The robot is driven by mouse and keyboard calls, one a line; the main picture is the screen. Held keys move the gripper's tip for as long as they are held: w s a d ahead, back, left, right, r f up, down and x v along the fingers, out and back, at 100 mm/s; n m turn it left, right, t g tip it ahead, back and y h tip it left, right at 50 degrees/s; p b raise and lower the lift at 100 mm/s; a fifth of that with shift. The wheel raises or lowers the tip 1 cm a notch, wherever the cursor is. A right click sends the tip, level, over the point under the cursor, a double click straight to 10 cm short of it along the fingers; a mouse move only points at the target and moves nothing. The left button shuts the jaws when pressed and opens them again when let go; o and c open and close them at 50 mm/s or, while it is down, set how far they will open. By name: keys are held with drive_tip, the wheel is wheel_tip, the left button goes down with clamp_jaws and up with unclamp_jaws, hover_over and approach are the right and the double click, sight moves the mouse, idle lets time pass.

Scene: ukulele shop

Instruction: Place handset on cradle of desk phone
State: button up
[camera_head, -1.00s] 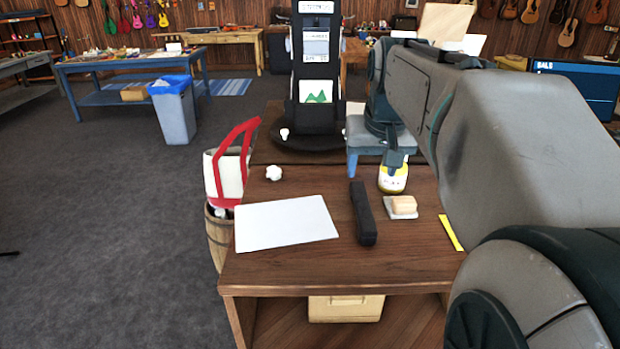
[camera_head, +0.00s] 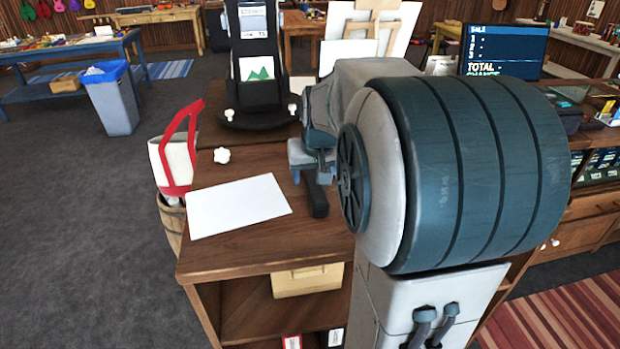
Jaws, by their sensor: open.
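A long black bar, which looks like the handset (camera_head: 318,203), lies on the brown wooden desk (camera_head: 240,245), pointing away from me. My gripper (camera_head: 311,177) is open at its far end, with the far part of the bar hidden behind it. I cannot tell whether the fingers touch it or sit around it. I cannot make out a desk phone or cradle for certain. A tall black stand (camera_head: 258,95) with a small screen and a green picture stands at the back of the desk. My arm hides the desk's right part.
A white sheet (camera_head: 238,205) and a small white knob-like thing (camera_head: 222,155) lie left of the bar. A barrel (camera_head: 172,222) with a red-and-white item stands at the desk's left edge. A sale screen (camera_head: 503,50) and a counter are at right.

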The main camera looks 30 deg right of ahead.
drive_tip(key=shift+w+f, duration=0.1)
drive_tip(key=shift+f, duration=0.15)
drive_tip(key=shift+f+b, duration=0.25)
drive_tip(key=shift+b, duration=0.1)
idle(0.5)
drive_tip(key=c, duration=1.3)
drive_tip(key=shift+o, duration=0.2)
drive_tip(key=shift+r, duration=0.1)
